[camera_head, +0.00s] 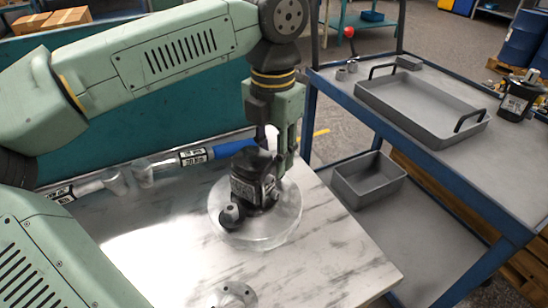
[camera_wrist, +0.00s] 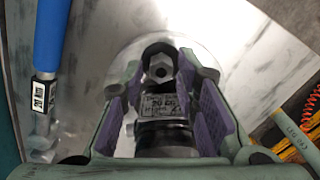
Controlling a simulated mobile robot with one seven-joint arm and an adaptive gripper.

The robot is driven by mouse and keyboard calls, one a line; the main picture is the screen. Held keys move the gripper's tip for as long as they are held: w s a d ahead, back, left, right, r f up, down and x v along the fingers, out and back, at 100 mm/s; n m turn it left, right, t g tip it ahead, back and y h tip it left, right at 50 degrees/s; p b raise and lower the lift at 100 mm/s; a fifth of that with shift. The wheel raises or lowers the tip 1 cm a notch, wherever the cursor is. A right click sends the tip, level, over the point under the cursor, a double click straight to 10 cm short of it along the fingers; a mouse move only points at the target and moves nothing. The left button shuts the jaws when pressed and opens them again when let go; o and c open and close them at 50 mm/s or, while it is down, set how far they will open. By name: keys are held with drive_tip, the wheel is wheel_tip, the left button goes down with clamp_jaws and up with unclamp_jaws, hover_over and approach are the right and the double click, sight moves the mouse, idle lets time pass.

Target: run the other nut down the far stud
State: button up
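The black hydraulic motor (camera_head: 243,187) stands on a clear round disc (camera_head: 285,225) on the marbled bench top. My gripper (camera_head: 274,150) points down at the motor's back right side. In the wrist view, my gripper's purple-padded fingers (camera_wrist: 163,100) are spread either side of the motor's labelled body (camera_wrist: 162,106); contact cannot be told. A grey hexagonal piece (camera_wrist: 160,72) sits in a dark collar beyond the label. I cannot make out the far stud, or a nut on it, for certain.
Tools with blue handles (camera_head: 232,148) lie at the bench's back left, behind the motor. A blue cart at right bears a grey tray (camera_head: 420,103), small grey pieces (camera_head: 341,74) and a black bottle-like object (camera_head: 517,97). A grey bin (camera_head: 368,180) sits lower. The front bench is mostly clear.

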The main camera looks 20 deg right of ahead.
drive_tip(key=n+b, duration=0.1)
drive_tip(key=n, duration=0.2)
drive_tip(key=shift+f+n, duration=0.15)
drive_tip(key=shift+n, duration=1.45)
drive_tip(key=shift+c, duration=0.5)
clamp_jaws()
drive_tip(key=m, duration=0.1)
drive_tip(key=m+p, duration=0.1)
drive_tip(key=m, duration=0.1)
drive_tip(key=shift+s+d+r+m, duration=0.1)
drive_tip(key=shift+r+m, duration=0.15)
drive_tip(key=shift+m, duration=0.05)
drive_tip(key=shift+f+m+p, duration=0.15)
drive_tip(key=shift+m+p, duration=0.25)
drive_tip(key=shift+m, duration=0.7)
